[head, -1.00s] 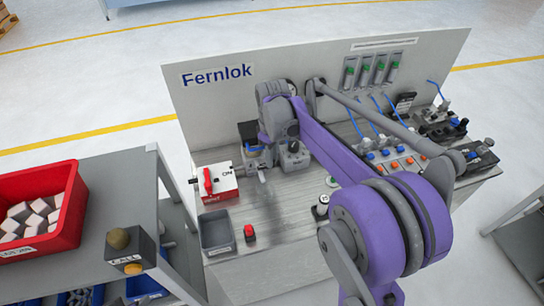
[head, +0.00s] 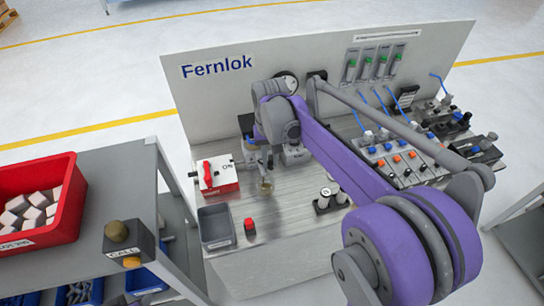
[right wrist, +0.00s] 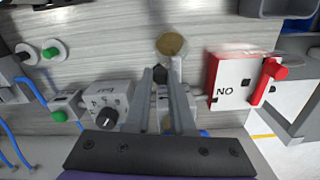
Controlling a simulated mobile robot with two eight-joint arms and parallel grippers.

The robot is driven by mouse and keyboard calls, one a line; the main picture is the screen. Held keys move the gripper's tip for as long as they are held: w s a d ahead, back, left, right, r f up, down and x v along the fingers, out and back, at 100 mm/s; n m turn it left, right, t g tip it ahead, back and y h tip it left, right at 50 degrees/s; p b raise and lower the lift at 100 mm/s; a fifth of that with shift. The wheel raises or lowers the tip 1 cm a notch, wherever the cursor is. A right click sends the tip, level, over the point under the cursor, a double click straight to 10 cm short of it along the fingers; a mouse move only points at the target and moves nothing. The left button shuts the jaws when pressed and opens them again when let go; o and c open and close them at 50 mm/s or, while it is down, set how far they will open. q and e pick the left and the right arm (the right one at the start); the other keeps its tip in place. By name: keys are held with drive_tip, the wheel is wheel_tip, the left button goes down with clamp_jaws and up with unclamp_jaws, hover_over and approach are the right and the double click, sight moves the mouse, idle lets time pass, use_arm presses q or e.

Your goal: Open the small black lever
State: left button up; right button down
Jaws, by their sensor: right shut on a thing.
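My right gripper (head: 263,163) is over the bench between the red-and-white switch box and the dial unit, with its wrist covering part of the view. In the right wrist view the two grey fingers (right wrist: 164,82) are close together around a small part of a fitting. I take this part to be the small black lever, but the fingers mostly hide it and its angle is unclear. A round brass-coloured end (right wrist: 171,44) shows just beyond the fingertips, and also in the head view (head: 265,184). My left gripper is not in view.
The switch box (head: 216,175) with a red handle stands close to the left. A grey tray (head: 216,226) and a red button (head: 249,226) lie nearer the front. A dial unit (right wrist: 108,100) is beside the fingers. The upright panel (head: 215,95) stands behind.

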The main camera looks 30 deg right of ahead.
drive_tip(key=m, duration=0.1)
drive_tip(key=a+m, duration=0.1)
drive_tip(key=m, duration=0.3)
drive_tip(key=shift+s+a, duration=0.15)
drive_tip(key=shift+a, duration=0.2)
idle(0.4)
drive_tip(key=c, duration=0.8)
unclamp_jaws()
drive_tip(key=shift+a, duration=0.1)
drive_tip(key=shift+o, duration=0.2)
drive_tip(key=shift+r, duration=0.1)
wheel_tip(320, 180, up, 11)
